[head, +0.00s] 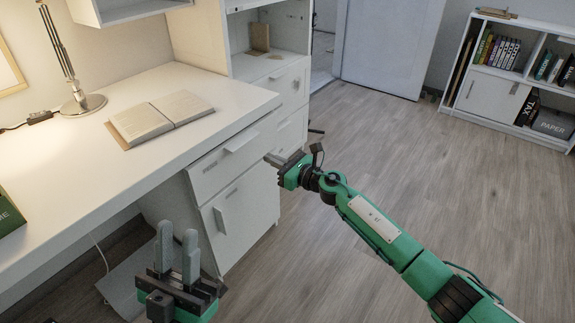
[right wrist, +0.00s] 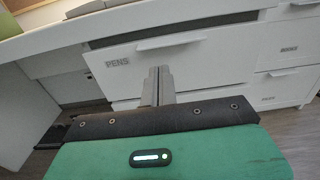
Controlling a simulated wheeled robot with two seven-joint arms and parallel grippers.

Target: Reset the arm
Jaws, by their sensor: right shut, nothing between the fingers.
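My right arm, green and black, reaches in from the lower right of the head view. Its gripper (head: 284,159) is held in the air in front of the white desk's drawers. In the right wrist view the two grey fingers (right wrist: 158,84) are together and empty, in front of a drawer (right wrist: 170,58) marked PENS. My left gripper (head: 178,248) is at the bottom of the head view, pointing up, below and in front of the desk edge. Its two grey fingers are apart with a gap and nothing between them.
The white desk (head: 205,134) holds an open book (head: 160,119) and a lamp (head: 82,103). A green box (head: 8,214) is at the left edge. A white bookshelf (head: 490,95) stands at the back right. The wooden floor (head: 400,150) between is clear.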

